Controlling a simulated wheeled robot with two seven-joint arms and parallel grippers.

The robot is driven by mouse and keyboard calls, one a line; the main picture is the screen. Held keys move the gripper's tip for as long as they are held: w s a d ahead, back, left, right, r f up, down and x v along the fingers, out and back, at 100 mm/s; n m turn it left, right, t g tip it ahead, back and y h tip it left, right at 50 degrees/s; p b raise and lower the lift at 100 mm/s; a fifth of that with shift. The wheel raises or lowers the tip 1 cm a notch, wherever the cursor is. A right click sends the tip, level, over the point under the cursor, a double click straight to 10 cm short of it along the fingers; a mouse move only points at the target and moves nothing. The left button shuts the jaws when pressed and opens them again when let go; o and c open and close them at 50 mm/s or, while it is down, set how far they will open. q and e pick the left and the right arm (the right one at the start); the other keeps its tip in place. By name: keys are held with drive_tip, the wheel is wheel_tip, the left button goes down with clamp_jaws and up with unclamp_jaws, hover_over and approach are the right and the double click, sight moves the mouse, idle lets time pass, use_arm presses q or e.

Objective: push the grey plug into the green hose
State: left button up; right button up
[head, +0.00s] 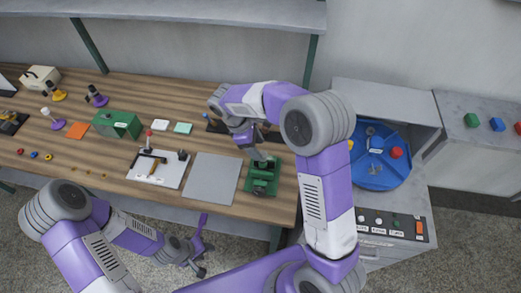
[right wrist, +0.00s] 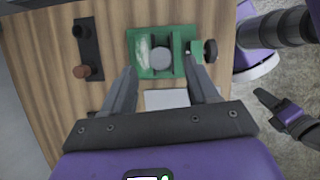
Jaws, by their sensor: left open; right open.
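I see no clear green hose in either view. A grey round piece (right wrist: 161,60), possibly the grey plug, sits at a green vise-like fixture (right wrist: 150,38); I cannot tell how it is held. The fixture also shows in the head view (head: 262,178), on the right end of the bench. My right gripper (head: 258,158) is over it, pointing down. In the right wrist view its open fingers (right wrist: 163,83) stand left and right of the grey piece, with gaps, holding nothing. My left gripper (head: 202,246) is open and empty, in front of the bench's edge.
On the wooden bench (head: 200,197) are a grey plate (head: 213,178), a white board with tools (head: 158,168) and a green box (head: 117,124). A dark strip with pegs (right wrist: 86,48) lies beside the fixture. A blue round tray (head: 382,172) stands right.

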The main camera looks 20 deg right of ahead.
use_arm(q)
drive_tip(key=shift+r, duration=0.25)
use_arm(e)
drive_tip(key=shift+v, duration=1.75)
